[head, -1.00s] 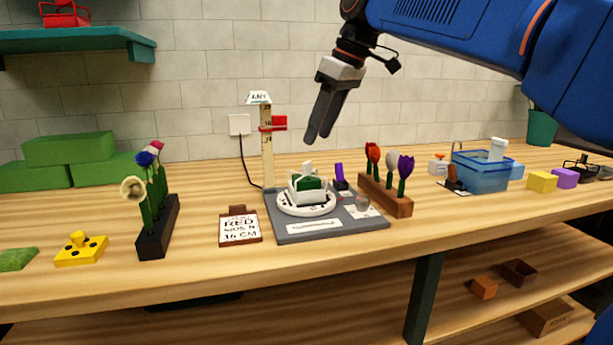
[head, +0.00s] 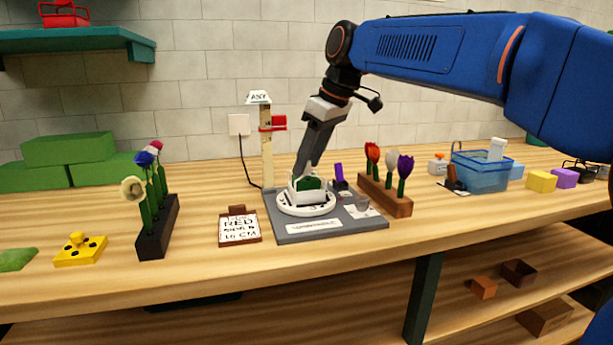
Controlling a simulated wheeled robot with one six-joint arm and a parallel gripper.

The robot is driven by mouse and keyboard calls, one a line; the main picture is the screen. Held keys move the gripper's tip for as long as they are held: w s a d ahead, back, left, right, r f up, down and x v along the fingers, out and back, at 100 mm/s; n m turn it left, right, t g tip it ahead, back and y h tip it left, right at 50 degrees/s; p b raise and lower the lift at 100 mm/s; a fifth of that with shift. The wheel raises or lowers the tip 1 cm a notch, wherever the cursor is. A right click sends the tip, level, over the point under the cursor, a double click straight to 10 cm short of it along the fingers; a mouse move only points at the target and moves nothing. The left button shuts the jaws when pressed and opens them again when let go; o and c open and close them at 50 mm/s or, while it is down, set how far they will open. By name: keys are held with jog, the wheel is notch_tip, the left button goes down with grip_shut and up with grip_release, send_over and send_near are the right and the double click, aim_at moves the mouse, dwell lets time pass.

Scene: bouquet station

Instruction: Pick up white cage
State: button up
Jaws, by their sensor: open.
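The white cage (head: 305,194) sits on a round white turntable (head: 288,209) on the grey station board (head: 350,226). Green material (head: 309,183) shows inside the cage. My gripper (head: 303,172) points down at the back of the cage, its dark fingers reaching the cage's top. It is open. The fingers overlap in this view, so the gap between them is hard to see, and the white handle part at the top of the cage is hidden. I cannot tell whether the fingers touch the cage.
A tall measuring post (head: 267,155) stands behind the board. Tulips in a brown block (head: 384,198) stand close on the right, a black flower block (head: 157,230) on the left. A blue basket (head: 481,172) stands further right.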

jog(key=c, duration=1.1)
notch_tip(320, 180, up, 9)
send_near(309, 174)
jog(key=shift+w+a+f, duration=0.3)
jog(key=shift+a+f, duration=0.2)
jog(key=shift+f, duration=0.3)
jog(key=shift+w+a+f, duration=0.3)
jog(key=shift+a+f, duration=0.25)
jog(key=shift+f, duration=0.2)
jog(key=shift+w+a+f, duration=0.3)
jog(key=shift+a+f, duration=0.2)
jog(key=shift+f, duration=0.3)
